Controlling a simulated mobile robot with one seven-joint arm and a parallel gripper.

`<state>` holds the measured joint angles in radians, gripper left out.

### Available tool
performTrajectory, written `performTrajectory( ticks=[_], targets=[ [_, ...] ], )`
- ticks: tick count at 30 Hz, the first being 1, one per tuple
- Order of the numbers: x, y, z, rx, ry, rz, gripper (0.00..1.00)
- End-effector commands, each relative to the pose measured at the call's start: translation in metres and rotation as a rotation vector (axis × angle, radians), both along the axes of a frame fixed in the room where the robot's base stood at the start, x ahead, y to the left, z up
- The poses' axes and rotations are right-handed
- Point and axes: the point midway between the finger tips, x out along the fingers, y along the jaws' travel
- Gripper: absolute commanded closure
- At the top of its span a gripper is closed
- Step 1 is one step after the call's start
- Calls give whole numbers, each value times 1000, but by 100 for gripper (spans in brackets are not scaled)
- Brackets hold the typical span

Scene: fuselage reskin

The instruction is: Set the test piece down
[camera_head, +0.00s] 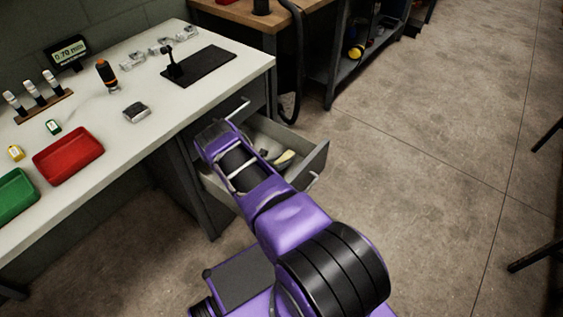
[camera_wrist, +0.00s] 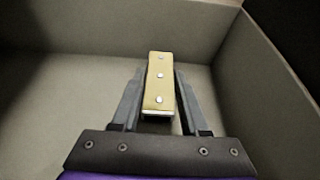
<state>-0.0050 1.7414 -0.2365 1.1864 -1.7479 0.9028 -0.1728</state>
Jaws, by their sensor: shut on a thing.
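The test piece (camera_wrist: 159,88) is a narrow tan-gold strip with three silver rivets in a row and a pale near end. My gripper (camera_wrist: 160,74) is shut on it, with one dark finger along each side. In the wrist view the piece is over the grey floor of a box-like space with walls around it. I cannot tell whether the piece touches that floor. In the head view my purple arm reaches over an open drawer (camera_head: 316,164) under the bench, and its fingertips are hidden.
A pale yellowish item (camera_head: 285,158) shows in the drawer. The white bench (camera_head: 85,105) holds a red tray (camera_head: 68,155), a green tray (camera_head: 14,194), a black stand (camera_head: 199,66) and small items. Open concrete floor (camera_head: 430,140) lies to the right.

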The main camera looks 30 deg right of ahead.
Motion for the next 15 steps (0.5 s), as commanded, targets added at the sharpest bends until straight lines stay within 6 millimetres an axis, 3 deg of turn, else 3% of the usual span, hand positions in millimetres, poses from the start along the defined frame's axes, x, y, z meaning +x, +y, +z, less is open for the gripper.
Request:
performTrajectory(
  ticks=[15],
  targets=[
    [0,0,-8,-2,-1,0,100]
  ],
)
